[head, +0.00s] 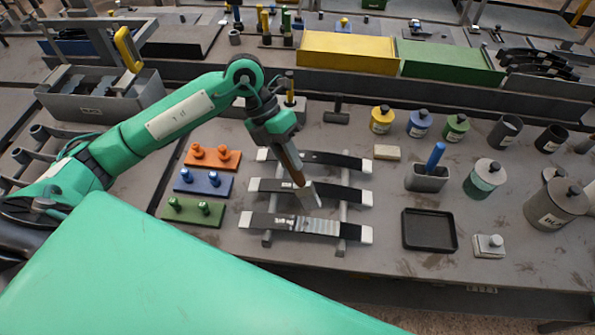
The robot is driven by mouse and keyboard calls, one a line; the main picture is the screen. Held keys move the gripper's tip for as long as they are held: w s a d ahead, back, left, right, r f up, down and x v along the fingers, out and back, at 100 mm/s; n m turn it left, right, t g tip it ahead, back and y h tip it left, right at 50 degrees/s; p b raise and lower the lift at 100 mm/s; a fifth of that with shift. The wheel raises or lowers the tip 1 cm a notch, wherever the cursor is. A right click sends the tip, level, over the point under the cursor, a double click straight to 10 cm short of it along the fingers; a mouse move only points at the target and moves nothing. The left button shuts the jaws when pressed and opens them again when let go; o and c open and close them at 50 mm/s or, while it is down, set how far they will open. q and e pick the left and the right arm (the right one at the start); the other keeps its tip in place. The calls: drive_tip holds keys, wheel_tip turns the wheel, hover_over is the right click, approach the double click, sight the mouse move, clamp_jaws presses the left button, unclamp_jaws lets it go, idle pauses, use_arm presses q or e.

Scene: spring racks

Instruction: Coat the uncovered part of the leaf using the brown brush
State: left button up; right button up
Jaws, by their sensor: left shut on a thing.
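My left gripper (279,133) is shut on the brown brush (290,158), which hangs down and tilts to the right. Its pale bristle end (306,195) shows in front of the middle leaf (265,186), just above the front leaf in the picture; I cannot tell whether it touches either. The front leaf (258,221) is dark with light ends and has a bare, shiny grey stretch (318,226) around its middle. A back leaf (335,160) is mostly dark. All three lie across a grey rack (341,245). My right gripper is not in view.
Orange (226,160), blue (216,186) and green (180,211) pegged plates lie left of the rack. Right of it are a black tray (430,243), a grey holder with a blue-handled tool (427,180), and several labelled pots. A yellow box (347,55) stands behind.

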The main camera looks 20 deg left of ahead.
use_arm(q)
wheel_tip(320, 180, down, 8)
drive_tip(key=b, duration=0.6)
drive_tip(key=shift+a+b, duration=0.25)
drive_tip(key=shift+b, duration=0.15)
drive_tip(key=shift+s+f+b, duration=0.1)
drive_tip(key=shift+f+b, duration=0.3)
drive_tip(key=shift+f, duration=0.1)
drive_tip(key=shift+d, duration=0.1)
